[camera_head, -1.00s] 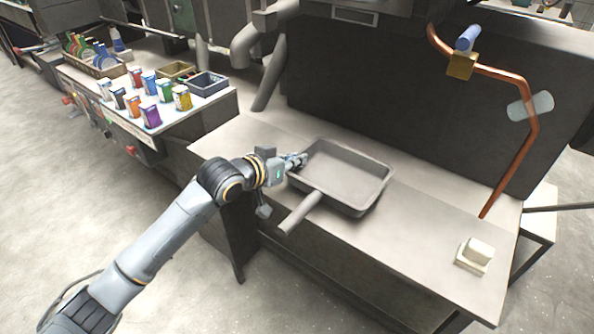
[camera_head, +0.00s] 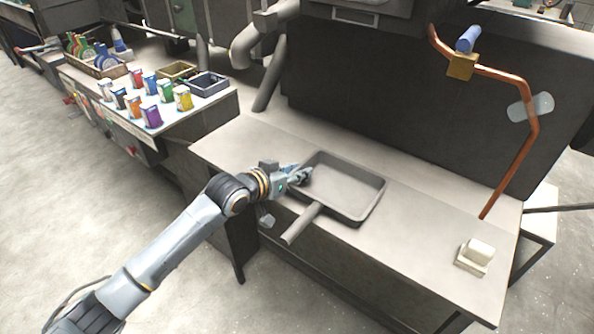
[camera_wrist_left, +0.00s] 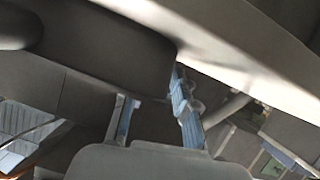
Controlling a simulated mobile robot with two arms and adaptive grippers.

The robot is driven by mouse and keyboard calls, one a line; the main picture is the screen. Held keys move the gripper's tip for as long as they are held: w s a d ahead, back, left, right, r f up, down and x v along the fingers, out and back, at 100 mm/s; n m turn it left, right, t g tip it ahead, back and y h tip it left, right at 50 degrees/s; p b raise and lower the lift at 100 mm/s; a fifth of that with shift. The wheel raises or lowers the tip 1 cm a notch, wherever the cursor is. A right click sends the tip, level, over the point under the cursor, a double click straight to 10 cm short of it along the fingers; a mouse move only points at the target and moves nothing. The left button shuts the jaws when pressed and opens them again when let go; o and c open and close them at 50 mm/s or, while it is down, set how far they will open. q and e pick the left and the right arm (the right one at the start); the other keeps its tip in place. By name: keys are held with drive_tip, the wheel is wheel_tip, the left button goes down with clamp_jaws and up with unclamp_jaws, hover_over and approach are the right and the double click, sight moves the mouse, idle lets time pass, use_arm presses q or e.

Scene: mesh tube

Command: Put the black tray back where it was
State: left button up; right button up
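The black tray (camera_head: 345,186) looks dark grey in the head view. It is a shallow rectangular pan with a stubby handle (camera_head: 302,224) toward the front left. It appears to rest flat on the grey worktop. My left gripper (camera_head: 303,174) is at its left rim, near the back left corner. In the left wrist view the tray's side (camera_wrist_left: 95,50) reaches between the two blue fingers (camera_wrist_left: 157,108) and partly hides one of them, so the gripper looks shut on the rim. The exact contact is hidden. My right gripper is out of view.
A copper pipe (camera_head: 533,130) rises at the worktop's right. A white block on a base (camera_head: 474,255) sits near the right front. A dark panel (camera_head: 400,95) stands behind. A side table at left holds several colourful boxes (camera_head: 151,116) and bins (camera_head: 209,84).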

use_arm(q)
drive_tip(key=shift+r, duration=0.15)
drive_tip(key=shift+s+a+r, duration=0.1)
drive_tip(key=v, duration=1.1)
drive_tip(key=shift+s+a, duration=0.2)
drive_tip(key=shift+s, duration=0.15)
